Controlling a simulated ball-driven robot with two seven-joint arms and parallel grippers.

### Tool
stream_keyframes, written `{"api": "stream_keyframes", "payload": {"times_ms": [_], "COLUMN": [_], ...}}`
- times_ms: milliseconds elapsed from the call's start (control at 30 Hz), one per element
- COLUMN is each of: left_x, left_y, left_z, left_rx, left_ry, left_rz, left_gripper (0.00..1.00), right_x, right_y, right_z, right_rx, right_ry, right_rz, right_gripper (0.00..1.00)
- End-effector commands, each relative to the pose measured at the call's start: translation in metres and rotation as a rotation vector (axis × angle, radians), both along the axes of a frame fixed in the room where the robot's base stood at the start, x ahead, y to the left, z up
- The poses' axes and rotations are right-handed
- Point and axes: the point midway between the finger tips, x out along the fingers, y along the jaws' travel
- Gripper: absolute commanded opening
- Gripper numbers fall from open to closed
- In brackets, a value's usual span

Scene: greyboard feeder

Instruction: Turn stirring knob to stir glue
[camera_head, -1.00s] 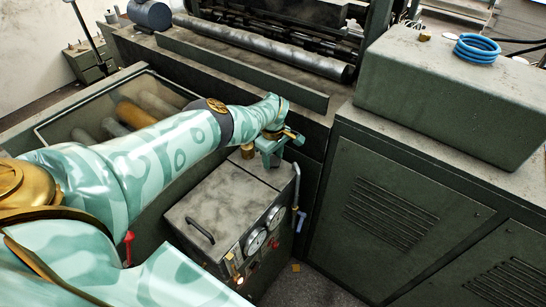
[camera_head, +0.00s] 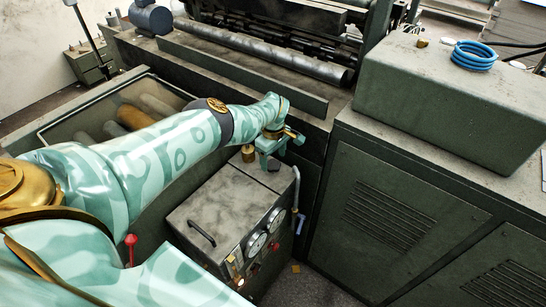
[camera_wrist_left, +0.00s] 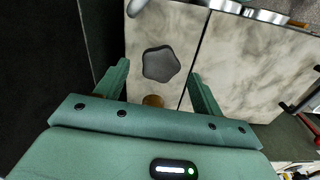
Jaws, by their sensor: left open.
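A dark grey, star-shaped knob (camera_wrist_left: 160,63) sits on the pale, stained top of the glue unit in the left wrist view. In the head view, the glue unit (camera_head: 222,205) is a box with gauges on its front, and the knob shows as a small dark spot (camera_head: 273,165) below the gripper. My left gripper (camera_head: 271,148) is over the unit's far end. In the wrist view its open fingers (camera_wrist_left: 158,75) stand on both sides of the knob, apart from it. Nothing is held. My right gripper is not in view.
A brass fitting (camera_head: 248,153) stands beside the left gripper. A bin of rolls (camera_head: 135,117) lies left, a green cabinet (camera_head: 390,220) right. Blue hose (camera_head: 475,54) rests on a box.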

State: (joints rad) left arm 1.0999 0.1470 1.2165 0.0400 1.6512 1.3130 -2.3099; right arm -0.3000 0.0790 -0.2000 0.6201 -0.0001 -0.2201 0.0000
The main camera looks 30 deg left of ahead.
Motion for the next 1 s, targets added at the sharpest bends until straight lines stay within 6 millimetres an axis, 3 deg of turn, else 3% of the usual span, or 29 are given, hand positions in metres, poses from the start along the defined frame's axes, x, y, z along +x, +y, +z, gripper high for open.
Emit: {"api": "stream_keyframes", "payload": {"times_ms": [33, 300, 600, 733, 1000], "left_x": [0.001, 0.001, 0.001, 0.001, 0.001], "left_y": [0.000, 0.000, 0.000, 0.001, 0.001], "left_z": [0.016, 0.077, 0.136, 0.144, 0.143], "left_rx": [0.000, 0.001, 0.001, 0.001, 0.001], "left_ry": [-0.002, -0.001, -0.001, 0.000, 0.000], "left_rz": [0.000, 0.000, 0.000, 0.000, 0.000], "left_gripper": [0.68, 0.68, 0.68, 0.68, 0.68], "right_x": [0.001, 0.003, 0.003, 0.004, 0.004], "right_y": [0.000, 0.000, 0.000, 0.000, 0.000], "right_z": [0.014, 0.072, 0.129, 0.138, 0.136], "right_rx": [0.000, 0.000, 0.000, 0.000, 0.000], "right_ry": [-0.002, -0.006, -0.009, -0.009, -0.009], "right_rz": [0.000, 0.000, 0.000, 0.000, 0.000], "right_gripper": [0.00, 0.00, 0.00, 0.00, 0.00]}}
